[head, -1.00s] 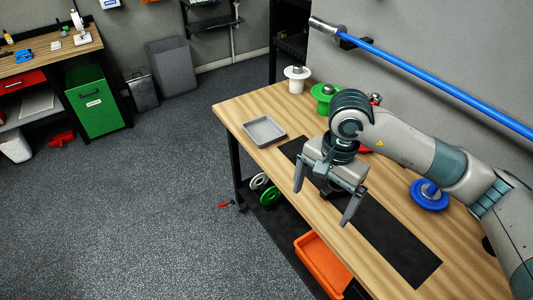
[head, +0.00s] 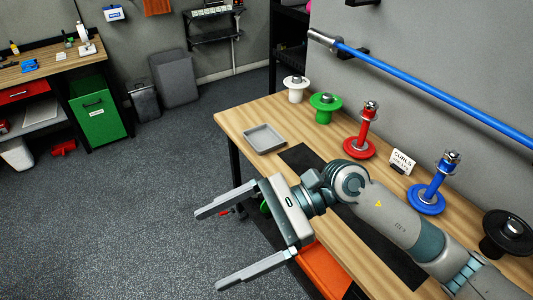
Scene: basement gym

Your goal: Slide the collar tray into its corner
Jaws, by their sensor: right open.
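The collar tray, a shallow grey square tray (head: 264,139), lies flat and looks empty near the left end of the wooden bench (head: 250,113). It sits just beyond the far left end of the black mat, set in from the bench's left edge. My right gripper (head: 208,251) is open and empty. Its two long fingers are spread wide and point left, out over the floor in front of the bench, well apart from the tray. My left gripper is not in view.
Along the wall side stand white (head: 296,88), green (head: 325,107), red (head: 360,146) and blue (head: 427,196) plate posts, and a small sign (head: 401,162). A black mat (head: 300,157) runs along the bench. An orange bin (head: 325,272) is below. The bench left of the tray is clear.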

